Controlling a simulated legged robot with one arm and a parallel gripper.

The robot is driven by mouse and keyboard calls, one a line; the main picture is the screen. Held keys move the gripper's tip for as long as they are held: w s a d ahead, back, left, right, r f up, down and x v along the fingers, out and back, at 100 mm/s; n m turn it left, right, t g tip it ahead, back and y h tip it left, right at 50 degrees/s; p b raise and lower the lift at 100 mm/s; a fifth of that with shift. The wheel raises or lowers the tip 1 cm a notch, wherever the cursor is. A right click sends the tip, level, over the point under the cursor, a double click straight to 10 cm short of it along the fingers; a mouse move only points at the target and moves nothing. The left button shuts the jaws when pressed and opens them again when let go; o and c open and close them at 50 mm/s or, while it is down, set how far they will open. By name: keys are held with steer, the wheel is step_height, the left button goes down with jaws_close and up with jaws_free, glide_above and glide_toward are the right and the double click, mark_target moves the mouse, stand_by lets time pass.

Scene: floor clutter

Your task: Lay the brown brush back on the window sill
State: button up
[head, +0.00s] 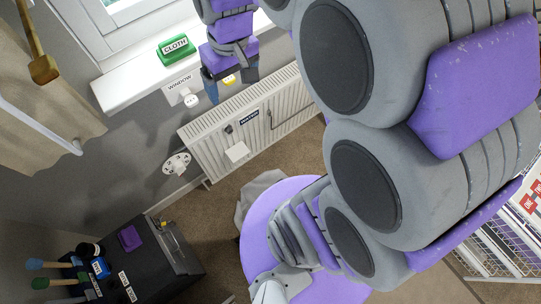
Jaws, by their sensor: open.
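The white window sill (125,86) runs across the upper left below the window, with a WINDOW label on its front. My gripper (231,82) hangs at the sill's right end, in front of the wall above the radiator. Its blue-grey fingers are apart. A small yellow thing (229,78) shows between them; I cannot tell what it is or whether it is touched. I cannot make out a brown brush for certain. A brown wooden piece (43,70) on a rod shows at the upper left by the curtain.
A white radiator (243,130) stands under the sill, with a valve wheel (177,163) beside it. A black cabinet (150,262) at the lower left holds a purple block (130,237) and several coloured handles. A wire rack (505,240) stands at the right. A beige curtain (40,130) hangs left.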

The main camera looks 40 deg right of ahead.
steer(key=s+a+f+g, duration=0.1)
steer(key=s+f, duration=0.1)
steer(key=s, duration=0.7)
steer(key=s+a+f+g, duration=0.1)
steer(key=s+a+f, duration=0.1)
steer(key=s, duration=0.7)
steer(key=shift+h, duration=0.3)
steer(key=f+b, duration=0.5)
steer(key=shift+w+d+f+b, duration=0.2)
steer(key=shift+f+b, duration=0.15)
steer(key=shift+d, duration=0.1)
steer(key=shift+d, duration=0.25)
steer(key=shift+a, duration=0.25)
steer(key=shift+d, duration=0.1)
